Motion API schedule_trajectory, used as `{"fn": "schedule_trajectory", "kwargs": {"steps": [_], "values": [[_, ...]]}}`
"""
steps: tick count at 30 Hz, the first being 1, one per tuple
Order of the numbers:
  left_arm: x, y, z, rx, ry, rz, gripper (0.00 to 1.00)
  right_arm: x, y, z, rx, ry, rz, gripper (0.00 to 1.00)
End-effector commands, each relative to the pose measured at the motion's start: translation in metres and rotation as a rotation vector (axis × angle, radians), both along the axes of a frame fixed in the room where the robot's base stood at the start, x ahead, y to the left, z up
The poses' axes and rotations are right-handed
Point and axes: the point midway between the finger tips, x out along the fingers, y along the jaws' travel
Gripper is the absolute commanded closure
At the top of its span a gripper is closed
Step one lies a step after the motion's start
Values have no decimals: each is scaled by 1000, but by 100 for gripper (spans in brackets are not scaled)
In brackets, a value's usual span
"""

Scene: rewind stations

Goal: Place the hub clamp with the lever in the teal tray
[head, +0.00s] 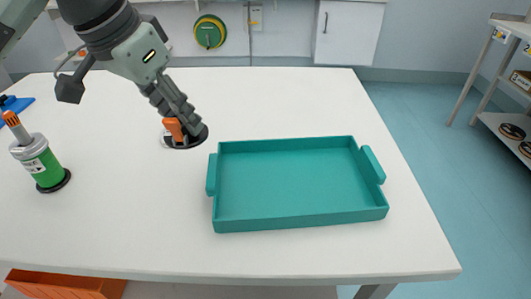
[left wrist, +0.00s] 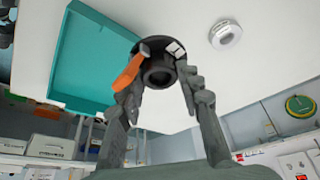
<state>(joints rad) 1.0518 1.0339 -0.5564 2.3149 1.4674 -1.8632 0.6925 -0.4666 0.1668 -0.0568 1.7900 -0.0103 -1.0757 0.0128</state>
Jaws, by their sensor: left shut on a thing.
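The hub clamp (head: 189,142) is a dark round piece with an orange lever (head: 173,128). My left gripper (head: 187,122) is shut on it, left of the teal tray in the head view. In the left wrist view the clamp (left wrist: 158,70) sits between the two fingertips, with its orange lever (left wrist: 129,72) along one finger. The teal tray (head: 300,223) lies on the white table, shallow and empty, with a handle at each short end. It also shows in the left wrist view (left wrist: 82,65). My right gripper is not in view.
A pale disc (left wrist: 226,33) lies on the table near my left gripper, mostly hidden in the head view. A green spool (head: 45,170) with a grey top and orange-tipped piece stands at the left. A blue item (head: 15,104) is behind it. The table around the tray is clear.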

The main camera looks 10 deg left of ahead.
Motion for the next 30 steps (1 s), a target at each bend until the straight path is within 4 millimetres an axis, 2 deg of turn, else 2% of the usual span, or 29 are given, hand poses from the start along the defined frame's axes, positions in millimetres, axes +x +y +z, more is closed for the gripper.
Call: {"fn": "schedule_trajectory", "kwargs": {"steps": [1,6,12,19,22,25,30], "values": [[1,-14,-8,-2,1,-10,100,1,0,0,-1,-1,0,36],[5,-54,-31,-3,1,-9,100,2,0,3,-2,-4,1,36],[9,-85,-51,-2,1,-3,100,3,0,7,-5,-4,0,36],[10,-93,-64,0,1,1,100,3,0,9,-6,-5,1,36],[9,-92,-79,1,4,1,100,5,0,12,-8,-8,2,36],[10,-92,-93,1,3,1,100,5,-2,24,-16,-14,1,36],[10,-93,-96,-1,-2,0,100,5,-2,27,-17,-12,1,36]]}}
